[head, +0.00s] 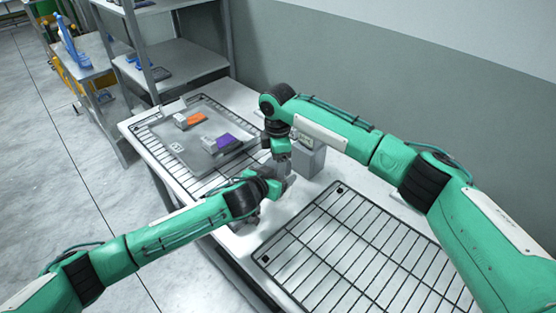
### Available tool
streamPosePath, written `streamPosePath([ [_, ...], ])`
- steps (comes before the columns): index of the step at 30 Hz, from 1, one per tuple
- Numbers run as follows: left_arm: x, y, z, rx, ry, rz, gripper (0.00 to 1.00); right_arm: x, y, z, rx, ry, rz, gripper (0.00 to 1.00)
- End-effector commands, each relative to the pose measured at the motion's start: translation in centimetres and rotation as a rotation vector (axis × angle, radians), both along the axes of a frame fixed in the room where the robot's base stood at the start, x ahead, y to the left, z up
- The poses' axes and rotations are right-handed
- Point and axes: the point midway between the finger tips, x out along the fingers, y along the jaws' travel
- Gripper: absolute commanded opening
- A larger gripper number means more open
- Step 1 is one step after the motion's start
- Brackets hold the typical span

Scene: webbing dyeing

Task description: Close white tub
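I cannot make out a white tub for certain; my arms cover the middle of the table. My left gripper (284,168) reaches in from the lower left to the middle of the table. My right gripper (281,148) points down at nearly the same place, close to the left one. The fingertips of both are small and overlap, so I cannot tell whether they are open or hold anything. A grey box-shaped thing (312,158) stands upright just right of them, partly hidden by my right arm. Something pale (246,224) shows under my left wrist, mostly hidden.
A grey tray (240,135) at the table's far left holds an orange piece (192,120) and a purple piece (222,142), with pale blocks beside them. A wire rack (350,250) lies empty at the near right. Shelving (180,60) stands behind, a wall at the right.

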Motion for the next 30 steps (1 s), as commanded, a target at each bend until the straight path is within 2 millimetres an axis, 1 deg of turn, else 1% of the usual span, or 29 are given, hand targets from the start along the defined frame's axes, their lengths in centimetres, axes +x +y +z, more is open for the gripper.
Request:
streamPosePath([
  [5, -0.1, -0.1, 0.0, 0.0, 0.0, -0.001, 0.12, 0.1, 0.0, 0.0, 0.0, -0.002, 0.001, 0.42],
  [6, -0.1, -0.1, 0.0, 0.0, 0.0, -0.001, 0.12, 0.1, 0.0, 0.0, 0.0, -0.002, 0.002, 0.71],
  [8, -0.1, -0.1, 0.0, 0.0, 0.0, -0.001, 0.12, 0.1, 0.0, 0.0, 0.0, -0.002, 0.002, 0.83],
  [9, -0.1, -0.1, 0.0, 0.0, 0.0, -0.001, 0.12, 0.0, 0.0, 0.0, 0.0, -0.001, 0.002, 0.91],
  [16, 0.0, 0.1, 0.0, 0.001, 0.0, 0.002, 0.12, 0.0, 0.0, 0.0, -0.001, 0.001, 0.004, 0.91],
  [19, 0.1, 0.2, 0.0, 0.001, 0.0, 0.003, 0.12, 0.0, 0.0, 0.4, -0.001, 0.001, 0.004, 0.91],
  [22, 0.1, 0.2, 0.0, 0.002, 0.0, 0.005, 0.12, 0.0, 0.0, 1.5, -0.001, 0.001, 0.005, 0.91],
  [27, 0.1, 0.1, -0.1, 0.002, 0.001, 0.003, 0.12, 0.0, 0.1, 3.9, 0.001, -0.001, 0.005, 0.91],
  [30, 0.0, 0.1, -0.1, 0.002, 0.001, 0.002, 0.12, 0.0, 0.0, 4.5, 0.0, 0.0, 0.004, 0.91],
])
